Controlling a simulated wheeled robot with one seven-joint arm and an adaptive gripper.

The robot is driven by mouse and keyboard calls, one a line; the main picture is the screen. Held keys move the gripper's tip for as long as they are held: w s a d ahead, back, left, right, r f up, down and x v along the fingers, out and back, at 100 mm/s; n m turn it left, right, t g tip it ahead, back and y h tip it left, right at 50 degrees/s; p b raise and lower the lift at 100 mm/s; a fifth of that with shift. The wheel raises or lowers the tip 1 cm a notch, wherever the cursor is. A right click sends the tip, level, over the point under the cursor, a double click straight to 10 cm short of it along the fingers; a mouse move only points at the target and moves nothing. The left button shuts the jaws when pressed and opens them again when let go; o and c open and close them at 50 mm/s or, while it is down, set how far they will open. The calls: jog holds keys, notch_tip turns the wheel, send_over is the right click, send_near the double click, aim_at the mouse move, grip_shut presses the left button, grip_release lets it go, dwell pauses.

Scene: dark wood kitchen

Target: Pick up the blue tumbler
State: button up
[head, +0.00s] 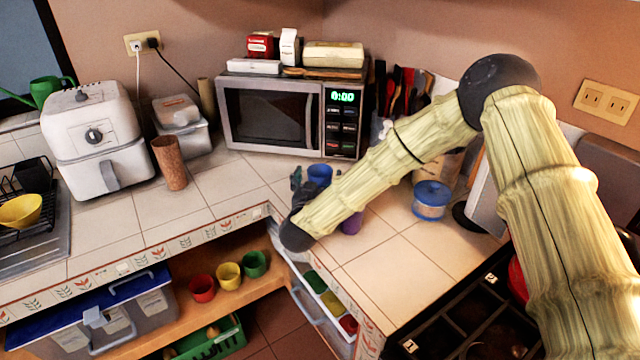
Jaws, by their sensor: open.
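The blue tumbler (320,175) stands on the tiled counter in front of the microwave. Its upper part shows; my arm hides its lower part. My gripper (297,180) is a dark shape at the end of my arm, just left of the tumbler in the picture. Its fingers point away from the camera and are largely hidden by my wrist. I see nothing held in it. Whether it touches the tumbler cannot be told.
A purple object (352,223) shows partly below my forearm. The microwave (268,112) is behind, and a brown cup (169,163) and white air fryer (97,138) stand left. The counter between the brown cup and my gripper is clear.

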jog(key=shift+x, duration=0.8)
jog(key=shift+s, duration=0.1)
jog(key=shift+f, duration=0.1)
jog(key=c, duration=1.2)
